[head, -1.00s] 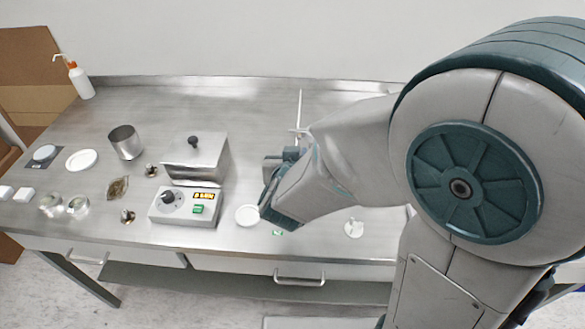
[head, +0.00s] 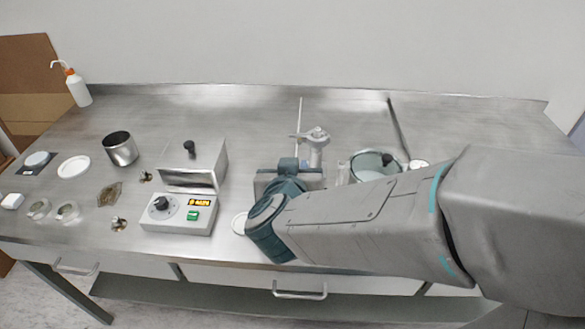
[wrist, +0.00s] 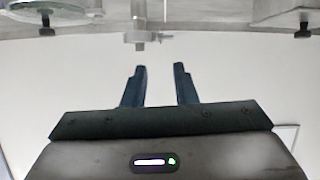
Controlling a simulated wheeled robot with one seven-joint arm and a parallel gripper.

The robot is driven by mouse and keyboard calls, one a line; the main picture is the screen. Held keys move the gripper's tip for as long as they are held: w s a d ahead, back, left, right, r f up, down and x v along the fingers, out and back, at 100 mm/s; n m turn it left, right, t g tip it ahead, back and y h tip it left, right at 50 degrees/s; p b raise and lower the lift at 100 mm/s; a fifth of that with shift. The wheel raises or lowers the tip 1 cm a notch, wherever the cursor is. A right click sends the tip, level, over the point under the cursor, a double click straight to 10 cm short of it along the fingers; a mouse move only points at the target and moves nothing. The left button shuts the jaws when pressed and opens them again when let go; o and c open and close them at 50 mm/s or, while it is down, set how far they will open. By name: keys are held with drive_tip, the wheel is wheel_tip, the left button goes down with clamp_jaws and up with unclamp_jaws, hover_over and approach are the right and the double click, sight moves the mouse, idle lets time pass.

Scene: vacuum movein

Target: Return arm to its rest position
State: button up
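My arm reaches in from the right side of the head view, across the front of the steel bench (head: 250,100). My gripper (head: 288,163) points away from me above the bench, right of the grey control box; its fingers are mostly hidden there by the wrist. In the wrist view my gripper (wrist: 160,68) shows two blue fingers apart with nothing between them. The wrist picture appears upside down, with bench items along its top edge.
A control box (head: 180,212) and a lidded metal box (head: 193,163) stand left of my gripper. A clamp on a stand (head: 316,140) and a glass-lidded vessel (head: 372,164) are close behind my arm. A metal beaker (head: 121,150) and wash bottle (head: 77,88) stand farther left.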

idle(0.3)
drive_tip(key=s+d+f+g+p, duration=0.1)
drive_tip(key=s+d+g, duration=0.4)
drive_tip(key=d, duration=0.3)
drive_tip(key=s+d+f+g+y+p, duration=0.1)
drive_tip(key=s+d+g, duration=0.4)
drive_tip(key=d, duration=0.3)
drive_tip(key=shift+s+d+g, duration=0.2)
drive_tip(key=shift+s+g, duration=0.1)
drive_tip(key=shift+s, duration=0.1)
